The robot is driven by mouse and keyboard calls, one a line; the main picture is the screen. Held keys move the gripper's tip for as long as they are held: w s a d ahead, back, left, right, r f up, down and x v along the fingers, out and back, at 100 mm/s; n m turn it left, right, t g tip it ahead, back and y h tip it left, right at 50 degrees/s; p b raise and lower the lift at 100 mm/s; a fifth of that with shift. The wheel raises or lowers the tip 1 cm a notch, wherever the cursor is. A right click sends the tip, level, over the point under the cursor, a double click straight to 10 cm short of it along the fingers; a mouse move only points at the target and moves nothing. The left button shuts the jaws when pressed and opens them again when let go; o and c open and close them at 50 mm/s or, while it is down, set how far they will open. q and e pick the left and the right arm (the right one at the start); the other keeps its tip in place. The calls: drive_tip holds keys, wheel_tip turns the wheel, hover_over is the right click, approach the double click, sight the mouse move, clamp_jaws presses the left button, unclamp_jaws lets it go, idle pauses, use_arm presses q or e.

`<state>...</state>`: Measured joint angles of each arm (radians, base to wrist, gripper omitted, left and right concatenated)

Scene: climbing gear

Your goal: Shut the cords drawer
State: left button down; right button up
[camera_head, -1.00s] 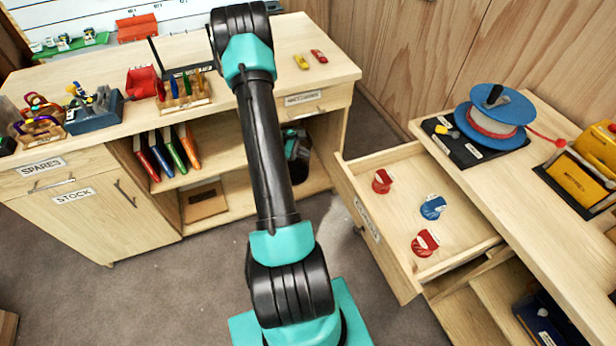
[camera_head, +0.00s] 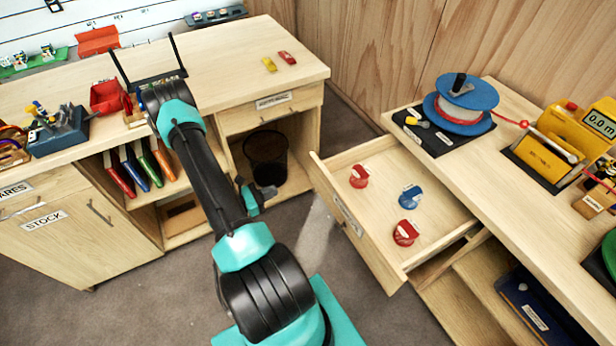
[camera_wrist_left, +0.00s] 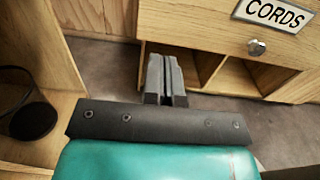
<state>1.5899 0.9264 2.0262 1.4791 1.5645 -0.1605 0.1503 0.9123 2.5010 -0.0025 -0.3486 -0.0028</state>
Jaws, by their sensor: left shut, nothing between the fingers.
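The cords drawer (camera_head: 372,262) stands pulled out from the right-hand bench, its pale wooden front facing left. Two red cord coils (camera_head: 359,176) and a blue one (camera_head: 410,197) lie inside it. In the left wrist view the drawer front (camera_wrist_left: 205,22) shows a CORDS label (camera_wrist_left: 272,13) and a round metal knob (camera_wrist_left: 257,47) at upper right. My left gripper (camera_head: 270,191) is left of the drawer front, apart from it. Its dark fingers (camera_wrist_left: 165,62) are shut with nothing between them, below and left of the knob in the wrist view. My right gripper is not in view.
The right-hand bench (camera_head: 475,190) carries a blue cord reel (camera_head: 466,95) and a yellow meter (camera_head: 560,140). Open shelf space lies beneath it. A dark bin (camera_head: 266,155) stands in the left bench's open bay. Bare floor lies between the benches.

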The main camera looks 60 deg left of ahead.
sight(314, 174)
use_arm(q)
drive_tip(key=shift+w, duration=0.1)
drive_tip(key=w, duration=0.9)
drive_tip(key=w+d, duration=0.1)
drive_tip(key=w, duration=0.3)
drive_tip(key=shift+w, duration=0.35)
drive_tip(key=shift+w, duration=0.15)
